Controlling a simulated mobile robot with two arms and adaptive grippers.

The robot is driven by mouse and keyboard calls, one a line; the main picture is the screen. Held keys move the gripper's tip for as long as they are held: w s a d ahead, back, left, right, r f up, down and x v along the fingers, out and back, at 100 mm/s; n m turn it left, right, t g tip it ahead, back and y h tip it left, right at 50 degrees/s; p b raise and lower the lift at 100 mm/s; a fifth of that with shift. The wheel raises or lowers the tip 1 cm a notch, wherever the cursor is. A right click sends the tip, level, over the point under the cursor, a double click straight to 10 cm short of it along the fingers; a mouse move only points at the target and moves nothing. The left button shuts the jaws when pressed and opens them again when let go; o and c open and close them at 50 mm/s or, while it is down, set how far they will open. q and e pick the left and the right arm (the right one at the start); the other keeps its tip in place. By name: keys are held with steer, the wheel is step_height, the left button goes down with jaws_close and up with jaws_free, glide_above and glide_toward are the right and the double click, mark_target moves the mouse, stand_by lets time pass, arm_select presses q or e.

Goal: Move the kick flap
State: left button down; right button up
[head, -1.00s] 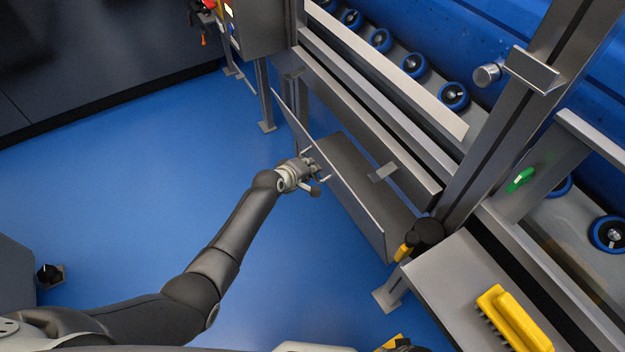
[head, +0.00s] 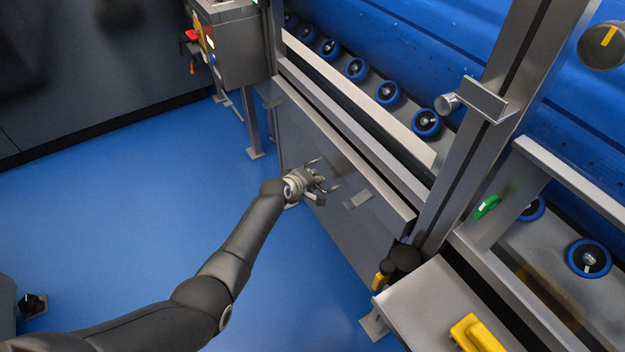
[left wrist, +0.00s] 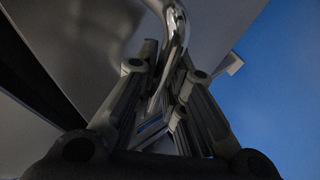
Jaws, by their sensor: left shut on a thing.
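The kick flap (head: 345,225) is a large grey panel below the conveyor frame in the head view. It now lies about in line with the frame, with a small lighter plate (head: 358,199) showing on or through its face. My left gripper (head: 322,187) is at the flap's outer face, left of this plate. In the left wrist view a curved shiny metal bar (left wrist: 178,42) runs between my left gripper's fingers (left wrist: 162,105), which are shut on it. It looks like the flap's handle; the exact contact is hidden. My right gripper is not in view.
A conveyor with blue wheels (head: 357,69) runs above the flap. A grey control box (head: 232,45) stands at the far left end. A post (head: 490,110) and a grey ledge with a yellow handle (head: 475,335) are at right. Blue floor (head: 120,220) is clear at left.

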arm_select(q)
steer(key=c, duration=1.5)
jaws_free()
steer(key=shift+w+d+r, duration=0.25)
steer(key=shift+d+r, duration=0.05)
steer(key=shift+d, duration=0.05)
steer(key=shift+f, duration=0.15)
steer(key=shift+s, duration=0.1)
steer(key=shift+s+a, duration=0.1)
steer(key=shift+s+a+r, duration=0.2)
steer(key=shift+s+r, duration=0.05)
steer(key=shift+s, duration=0.15)
steer(key=shift+v, duration=5.35)
